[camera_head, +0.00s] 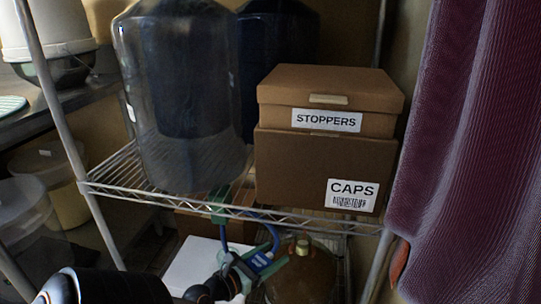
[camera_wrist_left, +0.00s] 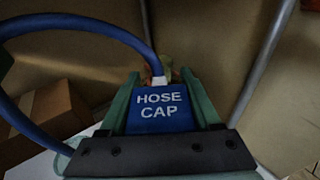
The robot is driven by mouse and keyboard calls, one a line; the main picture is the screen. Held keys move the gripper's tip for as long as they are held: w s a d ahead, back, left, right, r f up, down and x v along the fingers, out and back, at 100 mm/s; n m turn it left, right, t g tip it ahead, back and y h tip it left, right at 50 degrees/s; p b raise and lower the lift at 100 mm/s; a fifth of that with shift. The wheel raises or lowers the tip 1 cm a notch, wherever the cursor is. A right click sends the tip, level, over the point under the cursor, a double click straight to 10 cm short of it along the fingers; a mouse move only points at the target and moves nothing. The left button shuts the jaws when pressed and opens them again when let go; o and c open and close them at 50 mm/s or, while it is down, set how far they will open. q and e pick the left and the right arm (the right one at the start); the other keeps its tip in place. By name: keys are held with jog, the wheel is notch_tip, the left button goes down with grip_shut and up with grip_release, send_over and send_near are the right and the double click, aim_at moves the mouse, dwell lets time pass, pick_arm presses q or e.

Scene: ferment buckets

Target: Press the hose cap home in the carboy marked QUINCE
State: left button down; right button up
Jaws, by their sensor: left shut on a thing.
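My left gripper (camera_head: 245,268) is shut on the blue hose cap (camera_head: 261,261), low under the wire shelf. In the left wrist view the cap, lettered HOSE CAP (camera_wrist_left: 160,112), sits between the green fingers of the gripper (camera_wrist_left: 158,88). A blue hose (camera_head: 272,236) loops up from the cap toward a green clip (camera_head: 219,204) at the shelf edge. A brown carboy (camera_head: 308,278) with a pale top at its neck stands just right of the gripper. The cap is apart from that neck. No QUINCE marking is readable. My right gripper is out of view.
The wire shelf (camera_head: 215,207) overhangs the carboy, bearing a clear carboy (camera_head: 180,110) and boxes marked STOPPERS (camera_head: 350,88) and CAPS (camera_head: 290,170). A purple curtain (camera_head: 465,150) hangs at right. A white surface (camera_head: 195,264) and a cardboard box (camera_wrist_left: 42,120) lie left of the gripper.

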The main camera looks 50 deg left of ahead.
pick_arm(q)
jog(key=shift+w+a+f+p, duration=0.15)
jog(key=shift+w+a, duration=0.1)
jog(key=shift+w, duration=1.95)
jog(key=shift+w+a+f+p, duration=0.15)
jog(key=shift+w+a+p, duration=0.05)
jog(key=shift+w, duration=2.05)
jog(key=shift+w+a+f+p, duration=0.15)
jog(key=shift+w+a, duration=0.1)
jog(key=shift+w, duration=1.95)
jog(key=shift+w+a+f, duration=0.15)
jog(key=shift+w, duration=1.25)
jog(key=shift+w+f+b, duration=0.1)
jog(key=shift+w+b, duration=0.2)
jog(key=shift+b, duration=0.05)
jog(key=shift+w, duration=0.2)
jog(key=shift+f+b, duration=0.3)
jog(key=shift+b, duration=0.05)
jog(key=shift+f+b, duration=0.25)
jog(key=shift+b, duration=0.05)
